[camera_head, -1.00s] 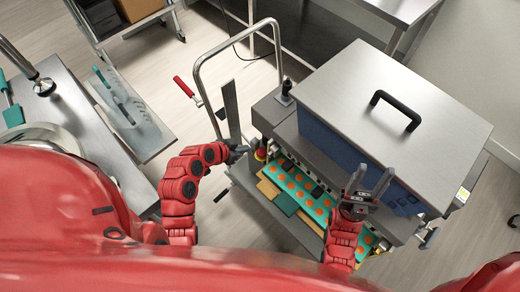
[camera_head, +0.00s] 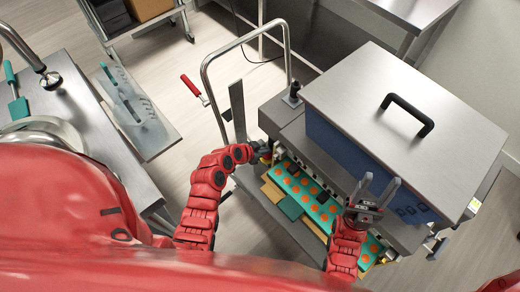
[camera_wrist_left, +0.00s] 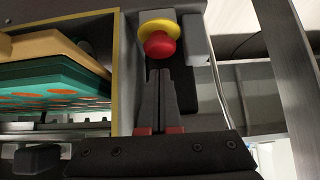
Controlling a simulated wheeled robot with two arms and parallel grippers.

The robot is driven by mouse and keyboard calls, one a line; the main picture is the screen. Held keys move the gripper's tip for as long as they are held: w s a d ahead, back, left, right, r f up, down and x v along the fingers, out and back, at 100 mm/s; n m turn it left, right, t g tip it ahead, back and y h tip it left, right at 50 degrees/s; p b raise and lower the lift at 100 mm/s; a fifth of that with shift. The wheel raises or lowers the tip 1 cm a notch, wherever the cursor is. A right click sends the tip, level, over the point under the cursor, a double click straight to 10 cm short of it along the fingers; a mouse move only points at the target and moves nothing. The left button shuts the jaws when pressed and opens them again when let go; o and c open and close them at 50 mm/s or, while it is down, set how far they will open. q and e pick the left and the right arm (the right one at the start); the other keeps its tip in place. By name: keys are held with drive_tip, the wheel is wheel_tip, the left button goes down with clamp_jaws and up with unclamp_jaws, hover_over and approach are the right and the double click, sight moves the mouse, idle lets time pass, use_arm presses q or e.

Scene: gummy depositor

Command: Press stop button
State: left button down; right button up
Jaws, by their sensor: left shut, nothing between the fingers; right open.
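The red stop button (camera_wrist_left: 159,45) with its yellow collar (camera_wrist_left: 157,27) is on the machine's dark front panel, seen in the left wrist view. My left gripper (camera_wrist_left: 158,75) is shut and empty, its fingertips just below the button in that view; I cannot tell whether they touch it. In the head view my left gripper (camera_head: 262,148) is at the machine's left front corner and mostly hides the button. My right gripper (camera_head: 375,190) is open and empty, in front of the machine's blue housing.
The depositor's steel lid (camera_head: 400,105) has a black handle (camera_head: 407,115). A teal mold tray (camera_head: 310,197) with orange gummies sits in the machine's front opening. A steel table (camera_head: 75,120) is at far left.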

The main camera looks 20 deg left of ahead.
use_arm(q)
drive_tip(key=shift+f, duration=0.95)
